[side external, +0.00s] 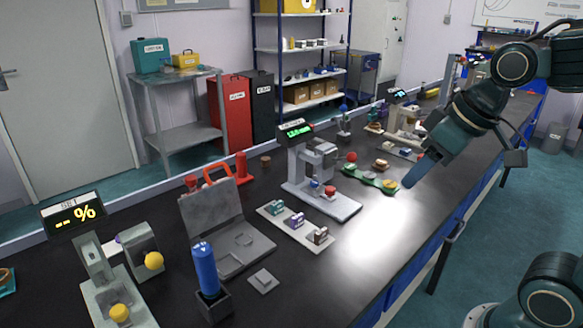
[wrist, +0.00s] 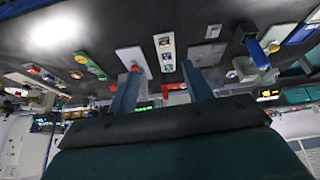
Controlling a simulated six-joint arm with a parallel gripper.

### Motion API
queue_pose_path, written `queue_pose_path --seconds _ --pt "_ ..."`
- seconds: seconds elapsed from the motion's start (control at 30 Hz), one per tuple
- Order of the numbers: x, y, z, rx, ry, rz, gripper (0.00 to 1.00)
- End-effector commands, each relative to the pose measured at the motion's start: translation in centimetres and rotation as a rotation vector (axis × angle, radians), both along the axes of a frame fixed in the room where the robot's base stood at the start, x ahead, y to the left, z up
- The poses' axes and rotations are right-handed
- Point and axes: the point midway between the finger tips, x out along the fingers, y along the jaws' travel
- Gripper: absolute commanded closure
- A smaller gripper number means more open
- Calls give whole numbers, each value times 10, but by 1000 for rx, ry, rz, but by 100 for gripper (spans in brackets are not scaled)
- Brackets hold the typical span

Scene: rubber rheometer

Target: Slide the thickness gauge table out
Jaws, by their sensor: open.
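A pale grey bench instrument with a green-lit display (side external: 296,131) stands mid-bench in the side view. It has an upright column and a long flat base (side external: 335,208) with red and blue knobs above it. It may be the thickness gauge; I cannot read its label. Its pale base also seems to show in the wrist view (wrist: 128,56). My gripper (side external: 410,182) is right of this instrument, above the bench and apart from it. In the wrist view my gripper's two fingers (wrist: 161,68) are spread with nothing held between them.
A green piece with a yellow top (side external: 388,185) lies near my fingertips. A pale strip of samples (side external: 295,226), a grey open case (side external: 228,235) and a blue cylinder (side external: 205,268) stand left. Another instrument with a yellow readout (side external: 75,213) is farther left. The bench's front right is clear.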

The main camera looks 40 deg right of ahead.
Motion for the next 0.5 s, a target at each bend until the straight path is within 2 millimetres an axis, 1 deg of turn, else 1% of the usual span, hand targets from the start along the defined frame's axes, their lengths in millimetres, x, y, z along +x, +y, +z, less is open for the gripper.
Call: queue_pose_path --seconds 0.03,0.27,0.5 --pt "13 -4 0 -3 10 5 50" --pt "64 -21 0 -12 32 48 50" --pt "117 -48 -12 -15 51 91 50"
